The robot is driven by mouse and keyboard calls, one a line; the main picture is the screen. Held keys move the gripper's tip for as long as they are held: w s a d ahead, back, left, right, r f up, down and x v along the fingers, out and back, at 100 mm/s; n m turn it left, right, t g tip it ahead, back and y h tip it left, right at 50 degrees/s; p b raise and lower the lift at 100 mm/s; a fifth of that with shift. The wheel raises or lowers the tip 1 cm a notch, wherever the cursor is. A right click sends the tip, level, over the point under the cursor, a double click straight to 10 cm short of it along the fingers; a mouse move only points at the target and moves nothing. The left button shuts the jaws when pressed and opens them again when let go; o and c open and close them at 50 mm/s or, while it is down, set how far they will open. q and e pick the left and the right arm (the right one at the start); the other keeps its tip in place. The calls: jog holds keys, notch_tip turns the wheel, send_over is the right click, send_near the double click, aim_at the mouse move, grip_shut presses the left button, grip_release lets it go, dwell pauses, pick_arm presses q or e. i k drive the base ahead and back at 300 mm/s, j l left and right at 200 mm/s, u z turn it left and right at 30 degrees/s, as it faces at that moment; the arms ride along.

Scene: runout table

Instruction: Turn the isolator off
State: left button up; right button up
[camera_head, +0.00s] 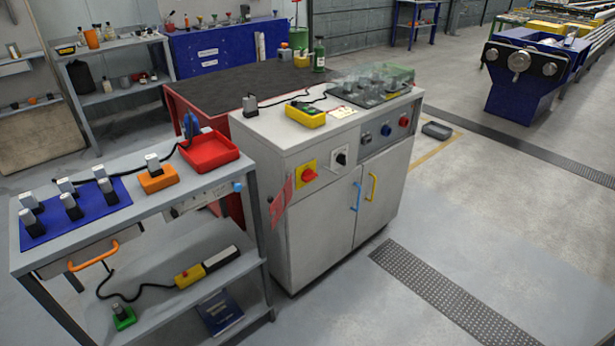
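The isolator (309,175) is a red rotary handle on a yellow plate. It sits at the upper left of the grey cabinet's (306,231) front face. The picture is too small to tell which position the handle points to. A black rotary knob on a white plate (340,158) is just right of it. A red tag or sheet (279,203) hangs at the cabinet's left front corner, below and left of the isolator. Neither of my grippers shows in the head view.
A grey cart (205,199) stands left of the cabinet with a red tray (207,153) and several grey-and-black devices on a blue mat. The cabinet doors have blue (356,195) and yellow (373,187) handles. The floor in front and right is clear, with a flat grating (450,295).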

aim_at(308, 176)
jog(key=i+l+u, duration=0.1)
jog(key=i+l, duration=0.15)
jog(key=i+l+u, duration=0.1)
jog(key=i+l, duration=0.15)
jog(key=l, duration=0.2)
jog(key=i+l+u, duration=0.15)
jog(key=l, duration=0.25)
jog(key=i+l+u, duration=0.1)
jog(key=i+l, duration=0.2)
jog(key=i+l+u, duration=0.1)
jog(key=l, duration=0.4)
jog(key=i+l+u, duration=0.1)
jog(key=i+l, duration=0.15)
jog(key=l, duration=0.2)
jog(key=i+l+u, duration=0.15)
jog(key=l, duration=0.3)
jog(key=i+l+u, duration=0.1)
jog(key=l, duration=0.35)
jog(key=i, duration=0.1)
